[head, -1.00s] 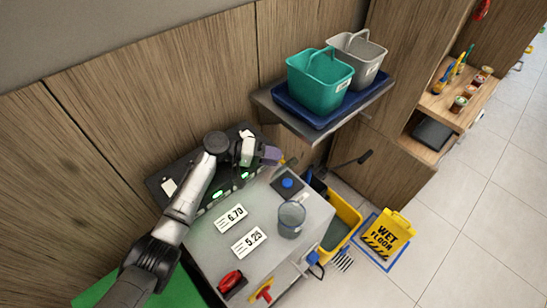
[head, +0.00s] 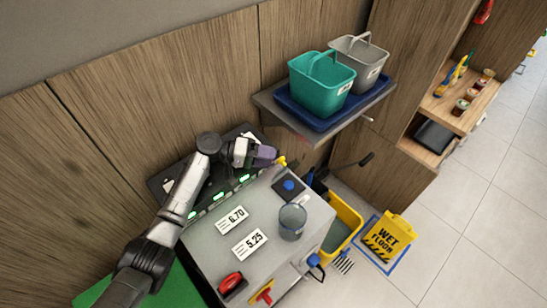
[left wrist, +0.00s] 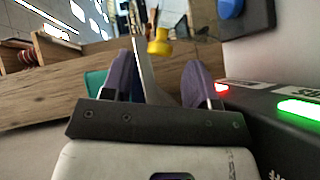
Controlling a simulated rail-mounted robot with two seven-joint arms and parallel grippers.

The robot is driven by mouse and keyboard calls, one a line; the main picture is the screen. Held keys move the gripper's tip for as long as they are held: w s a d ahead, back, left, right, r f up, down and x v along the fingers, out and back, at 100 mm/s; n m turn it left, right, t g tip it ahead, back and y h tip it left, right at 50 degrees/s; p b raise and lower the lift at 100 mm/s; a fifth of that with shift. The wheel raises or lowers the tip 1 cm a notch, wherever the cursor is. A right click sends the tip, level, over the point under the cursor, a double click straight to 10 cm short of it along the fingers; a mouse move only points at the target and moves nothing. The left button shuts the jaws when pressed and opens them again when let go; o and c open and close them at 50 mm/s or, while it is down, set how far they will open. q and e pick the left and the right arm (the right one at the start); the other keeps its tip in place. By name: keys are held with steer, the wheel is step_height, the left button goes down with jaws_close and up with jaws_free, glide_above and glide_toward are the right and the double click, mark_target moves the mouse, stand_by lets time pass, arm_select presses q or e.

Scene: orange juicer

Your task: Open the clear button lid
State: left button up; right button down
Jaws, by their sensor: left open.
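A blue button (head: 288,185) sits on a dark plate on the grey machine top (head: 263,205). A clear, round, cup-like piece (head: 292,220) stands just in front of it; I cannot tell for sure whether this is the button lid. My left gripper (head: 266,154), with purple fingertips, is above the machine's back edge, behind and left of the button and apart from it. In the left wrist view the gripper (left wrist: 160,85) is open. A thin pale strip shows between its fingers, its contact unclear. A blue knob (left wrist: 231,8) shows at upper right there.
A dark panel with lit green lights (head: 218,196) runs along the machine's back. Teal (head: 320,85) and grey (head: 358,62) baskets stand on a shelf tray beyond. A red switch (head: 232,284) and a red-and-yellow knob (head: 263,293) are at the front.

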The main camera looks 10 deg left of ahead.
arm_select(q)
steer(key=v, duration=1.1)
steer(key=shift+a+p, duration=0.2)
steer(key=shift+p, duration=0.15)
